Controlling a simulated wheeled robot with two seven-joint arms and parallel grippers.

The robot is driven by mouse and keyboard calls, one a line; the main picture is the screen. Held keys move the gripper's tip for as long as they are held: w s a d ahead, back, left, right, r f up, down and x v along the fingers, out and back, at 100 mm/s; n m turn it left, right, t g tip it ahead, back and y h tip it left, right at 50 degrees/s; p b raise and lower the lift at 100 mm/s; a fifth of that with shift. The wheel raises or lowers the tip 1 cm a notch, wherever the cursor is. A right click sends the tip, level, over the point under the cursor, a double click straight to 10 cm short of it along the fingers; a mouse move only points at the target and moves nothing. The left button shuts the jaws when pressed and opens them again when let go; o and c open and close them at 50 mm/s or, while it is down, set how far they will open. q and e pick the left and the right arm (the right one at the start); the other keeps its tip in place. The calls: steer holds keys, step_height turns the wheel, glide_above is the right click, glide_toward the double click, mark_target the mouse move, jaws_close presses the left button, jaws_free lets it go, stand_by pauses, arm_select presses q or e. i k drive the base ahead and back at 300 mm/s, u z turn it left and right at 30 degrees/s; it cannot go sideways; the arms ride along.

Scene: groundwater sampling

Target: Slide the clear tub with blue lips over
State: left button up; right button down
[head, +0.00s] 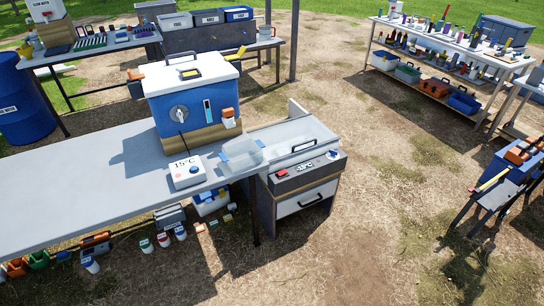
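The clear tub with blue lips (243,158) stands at the right end of the grey table (85,180). It is see-through, and small blue lips show at its upper edge. It sits beside a unit with a dark control panel (300,172), close to the seam between table and unit; I cannot tell whether it touches the unit. Neither of my grippers is in view.
A white-lidded cooler box (188,85) stands behind the tub. A white box reading 15°C (187,173) is left of it. The unit's top has a clear lid-like part with a dark handle (303,145). The table's left part is bare.

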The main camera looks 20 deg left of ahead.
mark_target(248, 153)
steer(key=u, duration=0.55)
steer(key=i, duration=1.1)
steer(key=u, duration=0.85)
